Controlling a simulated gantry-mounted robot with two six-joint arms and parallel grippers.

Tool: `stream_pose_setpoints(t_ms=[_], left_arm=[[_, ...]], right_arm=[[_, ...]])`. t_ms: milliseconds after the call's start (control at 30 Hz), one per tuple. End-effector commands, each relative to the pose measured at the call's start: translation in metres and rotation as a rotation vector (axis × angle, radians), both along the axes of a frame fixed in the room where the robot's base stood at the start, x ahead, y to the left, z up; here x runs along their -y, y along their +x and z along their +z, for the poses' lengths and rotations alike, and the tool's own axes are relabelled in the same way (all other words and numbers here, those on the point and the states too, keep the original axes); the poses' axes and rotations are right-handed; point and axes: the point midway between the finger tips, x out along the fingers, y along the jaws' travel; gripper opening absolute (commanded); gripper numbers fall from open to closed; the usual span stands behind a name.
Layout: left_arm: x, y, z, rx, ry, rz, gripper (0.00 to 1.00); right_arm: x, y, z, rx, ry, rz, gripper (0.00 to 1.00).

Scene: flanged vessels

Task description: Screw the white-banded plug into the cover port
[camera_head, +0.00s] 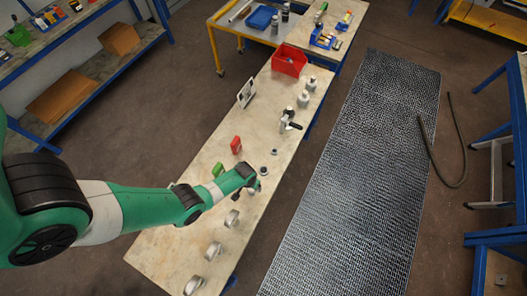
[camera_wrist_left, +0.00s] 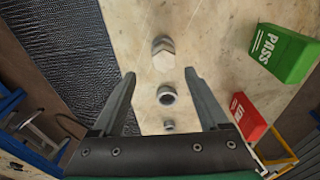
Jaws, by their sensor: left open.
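My left gripper (camera_head: 257,186) is over the near part of the bench in the head view. In the left wrist view the left gripper (camera_wrist_left: 160,73) is open and empty, with its two fingers apart. A hexagonal metal piece with a pale face (camera_wrist_left: 163,55) shows just past the fingertips. A dark-holed metal ring (camera_wrist_left: 167,96) and a smaller round piece (camera_wrist_left: 169,125) show between the fingers, on the bench. I cannot tell which piece is the white-banded plug or the cover port. My right gripper is not in view.
A green PASS block (camera_wrist_left: 283,52) and a red block (camera_wrist_left: 247,117) stand beside the row. Several flanged metal pieces (camera_head: 232,218) line the near bench edge. A dark and silver fixture (camera_head: 289,123), silver vessels (camera_head: 304,98) and a red bin (camera_head: 289,61) stand farther along.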

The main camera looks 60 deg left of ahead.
Motion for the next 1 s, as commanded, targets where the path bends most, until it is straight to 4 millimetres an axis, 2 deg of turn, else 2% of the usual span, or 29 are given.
stream_pose_setpoints(t_ms=[33,267,500,600,833,867,1000], left_arm=[[-0.002,-0.002,-0.01,0.0,0.0,0.007,0.78],[-0.003,-0.003,-0.013,0.0,0.0,0.01,0.78],[-0.005,-0.005,-0.053,0.0,0.0,0.013,0.78],[-0.006,-0.004,-0.062,0.001,0.0,0.014,0.78],[-0.006,-0.004,-0.06,0.0,0.0,0.014,0.78],[-0.006,-0.004,-0.06,0.0,0.0,0.014,0.76],[-0.006,-0.004,-0.06,0.0,0.0,0.014,0.51]], right_arm=[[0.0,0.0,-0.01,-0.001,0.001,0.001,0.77],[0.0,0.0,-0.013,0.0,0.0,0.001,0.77],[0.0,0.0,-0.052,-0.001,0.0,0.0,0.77],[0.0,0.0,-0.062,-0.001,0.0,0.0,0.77],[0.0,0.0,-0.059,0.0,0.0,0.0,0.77],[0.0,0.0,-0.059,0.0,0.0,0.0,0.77],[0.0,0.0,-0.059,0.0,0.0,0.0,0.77]])
